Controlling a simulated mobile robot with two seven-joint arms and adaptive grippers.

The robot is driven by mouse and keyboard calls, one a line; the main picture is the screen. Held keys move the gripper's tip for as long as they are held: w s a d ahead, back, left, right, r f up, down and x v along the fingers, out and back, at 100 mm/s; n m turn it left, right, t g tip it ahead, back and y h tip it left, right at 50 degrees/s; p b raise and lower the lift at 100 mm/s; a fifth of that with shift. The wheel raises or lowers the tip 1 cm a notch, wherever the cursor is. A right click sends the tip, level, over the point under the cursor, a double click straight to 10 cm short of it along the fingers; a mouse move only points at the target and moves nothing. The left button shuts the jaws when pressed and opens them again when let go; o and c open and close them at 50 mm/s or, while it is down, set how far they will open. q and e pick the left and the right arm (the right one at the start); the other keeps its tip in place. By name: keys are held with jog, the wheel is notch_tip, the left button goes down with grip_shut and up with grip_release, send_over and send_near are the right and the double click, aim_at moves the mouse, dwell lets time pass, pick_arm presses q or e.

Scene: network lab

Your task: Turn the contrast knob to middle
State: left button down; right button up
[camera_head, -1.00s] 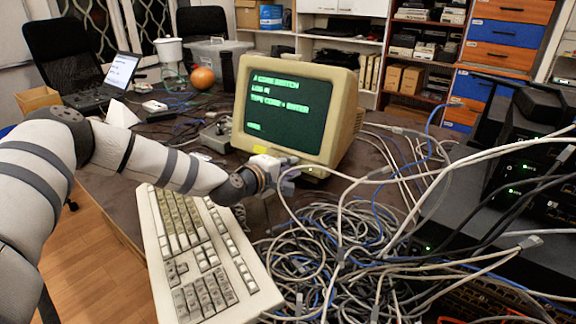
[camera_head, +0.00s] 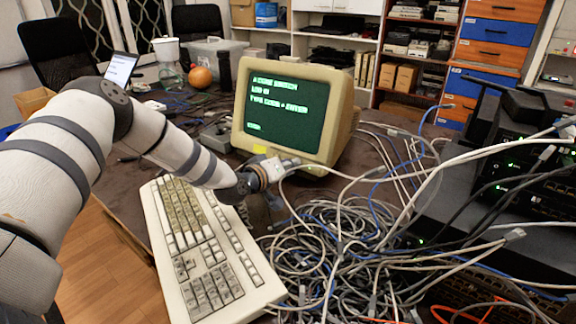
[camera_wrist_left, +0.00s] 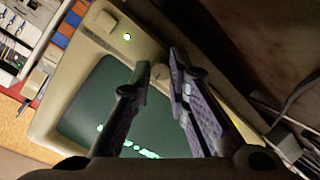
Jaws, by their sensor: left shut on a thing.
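The beige monitor (camera_head: 313,72) with green text on a dark screen stands on the desk. My left gripper (camera_head: 290,163) is at the monitor's lower front edge. My right gripper is not in view.
A beige keyboard (camera_head: 207,250) lies in front of the monitor, below my left arm. A tangle of grey and blue cables (camera_head: 335,250) fills the desk to its right. Dark network equipment (camera_head: 520,180) with green lights stands at the right.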

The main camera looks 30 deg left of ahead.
pick_arm(q)
jog(key=shift+m, duration=0.4)
jog(key=c, duration=1.5)
grip_release()
jog(key=v, duration=1.2)
jog(key=shift+a+f, duration=0.1)
